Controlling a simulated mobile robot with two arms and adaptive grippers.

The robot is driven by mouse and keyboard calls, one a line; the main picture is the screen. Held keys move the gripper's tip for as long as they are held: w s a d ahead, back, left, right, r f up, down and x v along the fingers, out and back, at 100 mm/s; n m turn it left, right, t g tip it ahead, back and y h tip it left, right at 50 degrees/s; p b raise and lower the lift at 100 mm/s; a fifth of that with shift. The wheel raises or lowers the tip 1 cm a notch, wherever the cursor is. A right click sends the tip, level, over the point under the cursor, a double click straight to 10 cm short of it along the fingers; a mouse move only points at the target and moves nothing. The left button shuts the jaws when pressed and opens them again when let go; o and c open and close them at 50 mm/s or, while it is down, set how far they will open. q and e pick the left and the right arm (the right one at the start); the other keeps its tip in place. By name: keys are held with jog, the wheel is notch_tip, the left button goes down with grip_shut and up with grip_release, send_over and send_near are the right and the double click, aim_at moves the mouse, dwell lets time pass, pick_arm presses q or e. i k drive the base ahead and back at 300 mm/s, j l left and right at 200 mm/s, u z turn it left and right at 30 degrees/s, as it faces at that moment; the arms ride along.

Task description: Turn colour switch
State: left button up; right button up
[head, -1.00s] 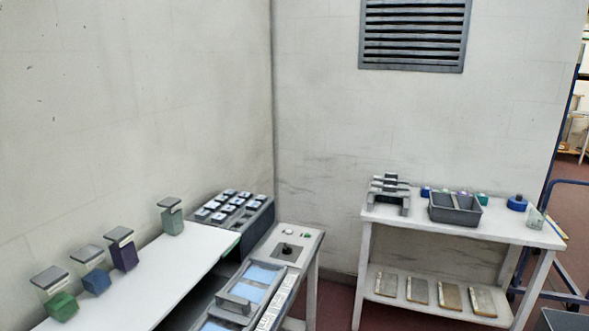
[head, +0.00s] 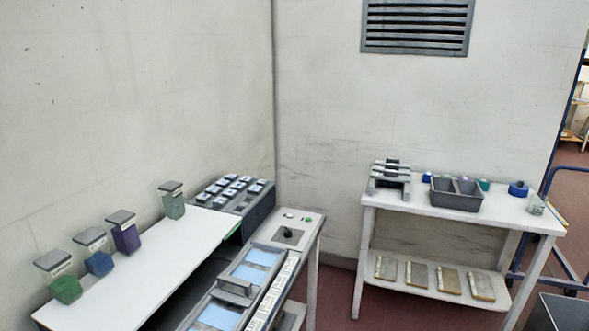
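A black rotary knob (head: 289,234), which looks like the colour switch, sits on the light control panel (head: 306,230) at the far end of the grey tunnel unit (head: 232,296). A small green button (head: 308,219) and a small pale button (head: 290,215) are beside it on the panel. The knob's exact pointing direction is too small to tell. Neither of my grippers shows in the head view.
A white shelf (head: 150,270) at left bears several coloured containers. A dark rack (head: 262,207) with pale blocks stands in the corner. A white table (head: 500,220) at right holds a grey divided bin (head: 455,199). Red floor shows between the tables.

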aim_at(288, 233)
jog(key=i+l, duration=0.2)
jog(key=i+l+u, duration=0.15)
jog(key=l, duration=0.15)
jog(key=i+l+u, duration=0.15)
jog(key=l, duration=0.2)
jog(key=i+l+u, duration=0.15)
jog(key=l, duration=0.2)
jog(key=i+l+u, duration=0.15)
jog(key=l, duration=0.2)
